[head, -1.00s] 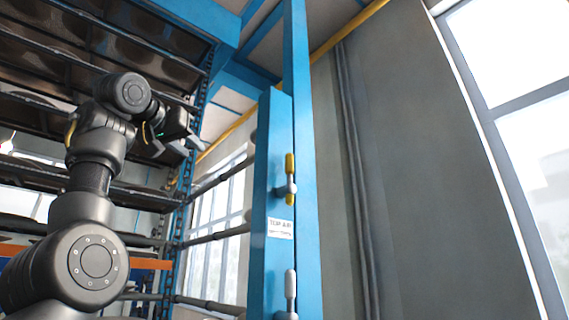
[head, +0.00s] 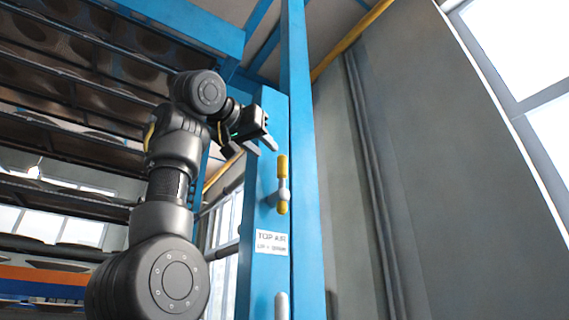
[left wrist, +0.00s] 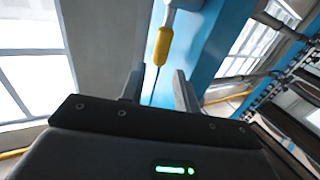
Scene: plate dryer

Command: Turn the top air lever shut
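The top air lever (head: 282,168) is on a blue post, with its longer yellow arm pointing up from a grey hub and a short yellow end below. A white label (head: 271,242) under it reads TOP AIR, with a smaller line that looks like "UP = OPEN". My left gripper (head: 256,149) is just left of and slightly above the lever's upper end. In the left wrist view its two fingers (left wrist: 158,88) are apart with nothing between them. The yellow lever end (left wrist: 163,45) shows beyond the fingertips there. My right gripper is not in view.
The blue post (head: 262,285) carries a second, grey-handled lever (head: 281,306) at the bottom edge. A dark rack (head: 70,140) with plates fills the left. A grey wall (head: 420,180) and windows are on the right. The space right of the post looks clear.

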